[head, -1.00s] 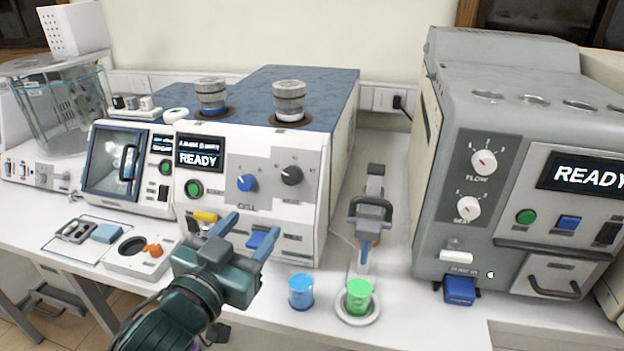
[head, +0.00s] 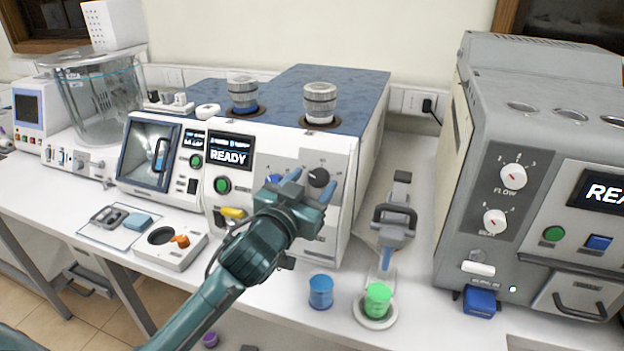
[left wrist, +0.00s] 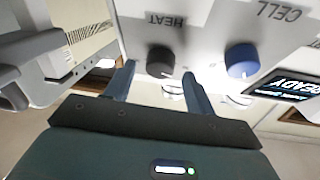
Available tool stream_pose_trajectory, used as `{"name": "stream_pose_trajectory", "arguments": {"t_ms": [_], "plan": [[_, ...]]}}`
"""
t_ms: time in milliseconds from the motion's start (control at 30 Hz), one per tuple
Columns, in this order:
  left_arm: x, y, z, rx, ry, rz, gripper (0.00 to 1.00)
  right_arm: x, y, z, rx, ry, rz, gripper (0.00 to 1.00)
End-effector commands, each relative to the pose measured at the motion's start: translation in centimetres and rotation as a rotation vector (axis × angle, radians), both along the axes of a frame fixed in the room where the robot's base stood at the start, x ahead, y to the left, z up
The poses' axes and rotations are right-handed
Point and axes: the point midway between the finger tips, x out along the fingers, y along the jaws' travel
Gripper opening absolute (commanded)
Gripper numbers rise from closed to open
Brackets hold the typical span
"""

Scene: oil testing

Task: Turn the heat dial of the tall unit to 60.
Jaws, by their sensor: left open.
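The tall white unit (head: 338,215) with a blue top stands in the middle of the bench. Its screen (head: 230,151) reads READY. Its black heat dial (head: 318,177) is on the front panel, to the right of the blue cell dial (head: 276,179), which my gripper partly covers. My left gripper (head: 312,185) is open and empty in front of this panel. In the left wrist view, the black heat dial (left wrist: 160,61) lies ahead between the open fingers (left wrist: 158,88), under an upside-down HEAT label. Contact with the dial cannot be told. The dial's setting is not readable. My right gripper is out of view.
A grey unit (head: 450,240) with two white dials stands at the right. A blue cup (head: 321,292) and a green cup (head: 377,300) are near the bench's front edge. A clamp-like stand (head: 395,218) is right of the white unit. A small glass-door unit (head: 150,165) is at the left.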

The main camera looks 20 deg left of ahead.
Motion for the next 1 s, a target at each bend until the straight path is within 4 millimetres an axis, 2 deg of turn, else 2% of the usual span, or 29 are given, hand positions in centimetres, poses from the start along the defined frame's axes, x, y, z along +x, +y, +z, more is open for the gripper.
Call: {"name": "stream_pose_trajectory", "arguments": {"t_ms": [367,900,1000], "plan": [[0.56,-0.12,-0.04,0.0,0.0,-0.001,0.55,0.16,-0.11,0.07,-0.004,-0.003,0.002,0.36],[0.52,-0.1,-0.04,0.0,0.0,-0.001,0.11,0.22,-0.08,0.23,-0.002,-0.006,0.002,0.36],[0.52,-0.09,-0.04,0.002,0.001,-0.001,0.1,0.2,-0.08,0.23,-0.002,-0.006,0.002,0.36]]}}
